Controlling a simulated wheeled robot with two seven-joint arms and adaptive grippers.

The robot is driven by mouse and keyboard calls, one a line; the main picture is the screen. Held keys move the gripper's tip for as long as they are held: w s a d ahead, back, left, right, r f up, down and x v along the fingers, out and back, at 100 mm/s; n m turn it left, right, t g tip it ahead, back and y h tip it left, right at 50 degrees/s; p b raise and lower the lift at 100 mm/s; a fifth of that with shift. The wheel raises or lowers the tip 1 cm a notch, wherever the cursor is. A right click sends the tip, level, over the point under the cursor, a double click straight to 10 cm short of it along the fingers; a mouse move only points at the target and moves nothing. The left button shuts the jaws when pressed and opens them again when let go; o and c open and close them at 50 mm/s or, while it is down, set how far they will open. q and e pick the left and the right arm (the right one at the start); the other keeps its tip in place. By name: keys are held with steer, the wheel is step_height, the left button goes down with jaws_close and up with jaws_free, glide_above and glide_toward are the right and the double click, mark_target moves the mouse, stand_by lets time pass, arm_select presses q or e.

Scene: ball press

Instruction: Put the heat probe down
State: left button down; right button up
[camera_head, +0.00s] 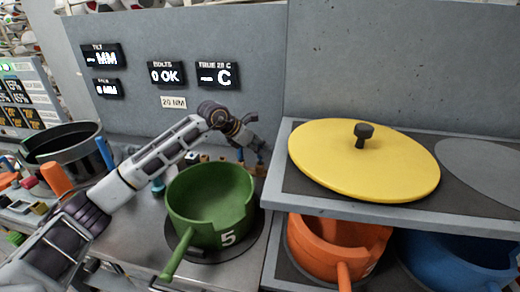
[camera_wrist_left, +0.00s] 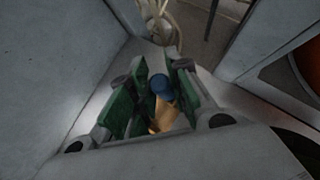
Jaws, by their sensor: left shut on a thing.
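My left gripper (camera_head: 258,150) reaches past the green pot to the wall side of the counter, close to the shelf's left end. In the left wrist view its green-padded fingers (camera_wrist_left: 160,98) are shut on a slim thing with a blue top (camera_wrist_left: 161,84) and a tan body, which I take to be the heat probe. Its lower end is hidden in the wrist view, so I cannot tell whether it touches a surface. My right gripper is not in view.
A green pot (camera_head: 208,195) marked 5 stands on a dark round plate below my left forearm. A grey shelf (camera_head: 460,205) bears a yellow lid (camera_head: 330,165). An orange pot (camera_head: 330,245) and a blue pot (camera_head: 455,265) sit under it. Small items crowd the counter behind the green pot.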

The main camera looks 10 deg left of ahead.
arm_select(q)
steer(key=shift+f, duration=0.4)
steer(key=shift+f, duration=0.1)
steer(key=c, duration=1.3)
jaws_free()
steer(key=v, duration=1.2)
